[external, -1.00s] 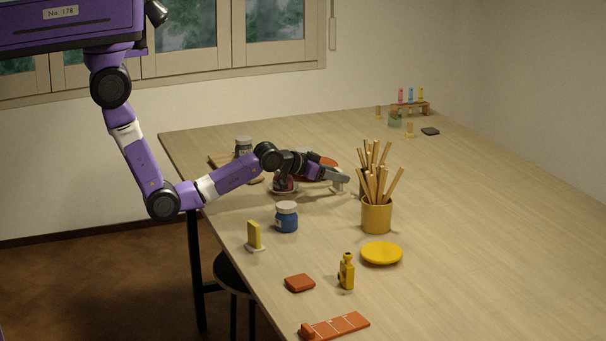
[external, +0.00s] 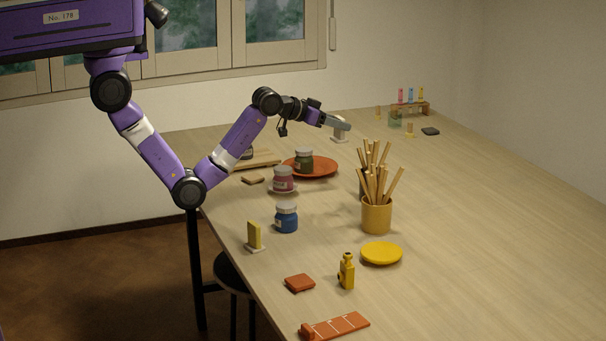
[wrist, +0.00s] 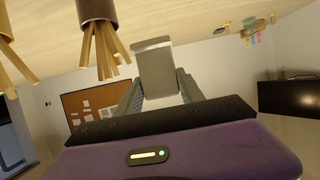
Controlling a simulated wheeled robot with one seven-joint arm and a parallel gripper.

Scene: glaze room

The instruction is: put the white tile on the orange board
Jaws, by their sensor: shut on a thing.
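The white tile (external: 339,132) is held in my gripper (external: 334,124), raised above the far part of the table. In the wrist view the tile (wrist: 154,66) looks pale grey with a lighter band at its far end, and it sits between the two fingers of my gripper (wrist: 158,88). The fingers are shut on it. The orange board (external: 345,324) lies flat at the near edge of the table, with white lines across it and a small orange block at its left end. It is far from my gripper and does not show in the wrist view.
A yellow cup of sticks (external: 376,218), a yellow dish (external: 381,253), a yellow bottle (external: 346,272), an orange block (external: 300,283), a blue jar (external: 286,219) and a yellow tile (external: 254,235) stand between. An orange plate (external: 325,170) holds a jar. The right side is clear.

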